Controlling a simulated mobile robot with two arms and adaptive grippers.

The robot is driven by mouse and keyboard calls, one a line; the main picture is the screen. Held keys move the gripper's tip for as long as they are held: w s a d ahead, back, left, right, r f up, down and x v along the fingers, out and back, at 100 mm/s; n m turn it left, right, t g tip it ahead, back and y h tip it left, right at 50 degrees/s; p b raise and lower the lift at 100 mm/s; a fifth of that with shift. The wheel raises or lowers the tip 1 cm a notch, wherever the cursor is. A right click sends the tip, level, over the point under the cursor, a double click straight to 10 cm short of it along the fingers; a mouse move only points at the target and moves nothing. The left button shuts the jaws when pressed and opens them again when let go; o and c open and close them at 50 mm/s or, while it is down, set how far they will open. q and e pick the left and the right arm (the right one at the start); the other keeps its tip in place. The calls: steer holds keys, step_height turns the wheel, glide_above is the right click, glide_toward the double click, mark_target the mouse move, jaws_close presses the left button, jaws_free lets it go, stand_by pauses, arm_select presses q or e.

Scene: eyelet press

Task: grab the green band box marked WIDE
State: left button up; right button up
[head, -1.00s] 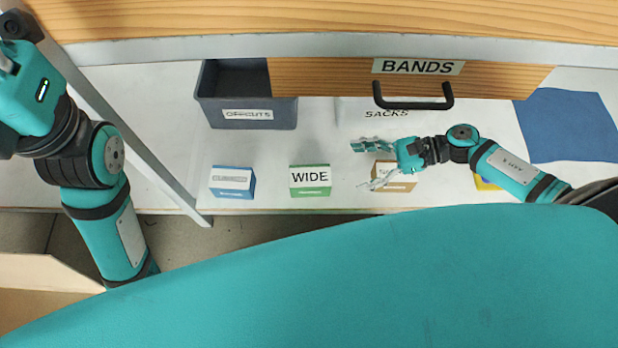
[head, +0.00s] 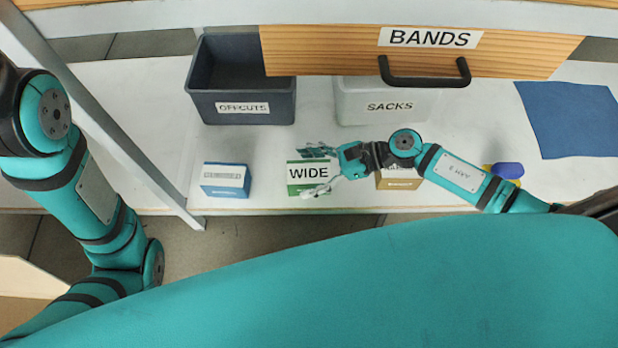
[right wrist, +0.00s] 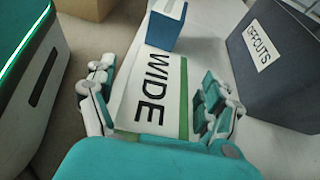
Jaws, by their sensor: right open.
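The green box (head: 296,189) with a white label reading WIDE stands on the white table, left of my right gripper in the head view. My right gripper (head: 316,172) is open, with its fingers reaching to the box's right part. In the right wrist view, the WIDE box (right wrist: 160,65) lies between the two open fingers of the right gripper (right wrist: 157,110). I cannot tell whether the fingers touch it. My left arm shows at the left of the head view, but its gripper is out of view.
A blue box (head: 226,181) stands left of the WIDE box, a tan box (head: 400,182) to the right. Behind are a dark OFFCUTS bin (head: 242,109) and a white SACKS bin (head: 388,108). A wooden BANDS drawer (head: 540,52) juts out above. A metal post (head: 120,140) stands left.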

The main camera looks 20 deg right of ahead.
steer(key=c, duration=1.3)
steer(key=shift+c, duration=0.2)
steer(key=shift+r, duration=0.15)
